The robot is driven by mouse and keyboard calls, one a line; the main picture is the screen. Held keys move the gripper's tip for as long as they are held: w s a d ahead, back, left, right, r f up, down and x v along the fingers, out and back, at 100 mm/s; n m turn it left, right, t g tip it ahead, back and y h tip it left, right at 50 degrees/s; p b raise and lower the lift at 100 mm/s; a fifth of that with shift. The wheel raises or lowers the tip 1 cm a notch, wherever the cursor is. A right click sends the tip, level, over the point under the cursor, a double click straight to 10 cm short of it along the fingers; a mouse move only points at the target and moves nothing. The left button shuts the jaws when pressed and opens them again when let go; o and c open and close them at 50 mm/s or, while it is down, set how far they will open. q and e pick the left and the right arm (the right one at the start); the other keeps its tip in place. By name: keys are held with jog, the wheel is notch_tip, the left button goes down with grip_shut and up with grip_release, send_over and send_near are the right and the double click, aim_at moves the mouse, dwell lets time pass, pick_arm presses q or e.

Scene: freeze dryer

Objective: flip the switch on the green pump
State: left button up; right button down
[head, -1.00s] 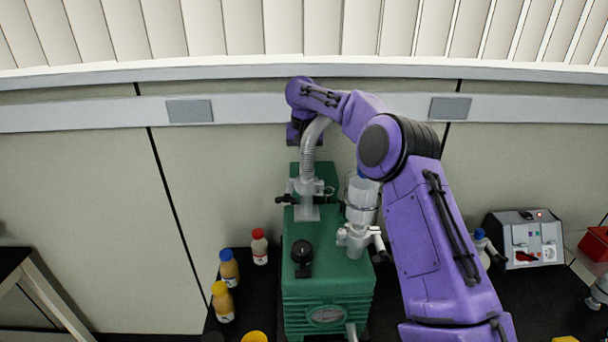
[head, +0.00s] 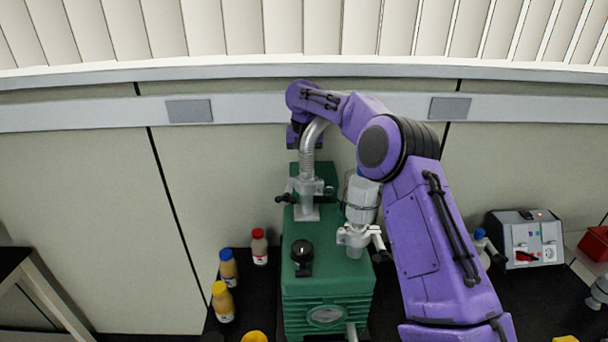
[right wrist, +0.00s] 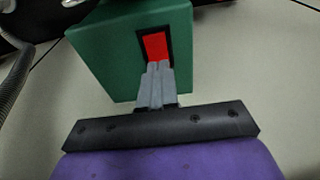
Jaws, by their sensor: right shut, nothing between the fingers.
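The green pump (head: 327,285) stands on the dark bench in the middle of the head view. Its rear block also shows in the right wrist view (right wrist: 112,50). There a red switch (right wrist: 155,46) in a black frame sits on the block's face. My right gripper (right wrist: 157,66) is shut and empty, with its fingertips at the lower edge of the switch. I cannot tell whether they touch it. In the head view my right arm reaches over behind the pump, and its fingers and the switch are hidden. My left gripper is not in view.
A metal hose (head: 308,150) rises from the pump top, beside a clear trap (head: 361,198). Bottles with yellow (head: 222,302), blue (head: 229,268) and red (head: 259,246) caps stand left of the pump. A grey control box (head: 525,238) stands at the right. The wall is close behind.

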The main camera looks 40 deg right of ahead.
jog(key=shift+f, duration=0.45)
jog(key=shift+s, duration=0.1)
jog(key=shift+w+r+p, duration=0.2)
jog(key=shift+r+p, duration=0.45)
jog(key=shift+r, duration=0.5)
jog(key=shift+s+r, duration=0.1)
jog(key=shift+r, duration=2.25)
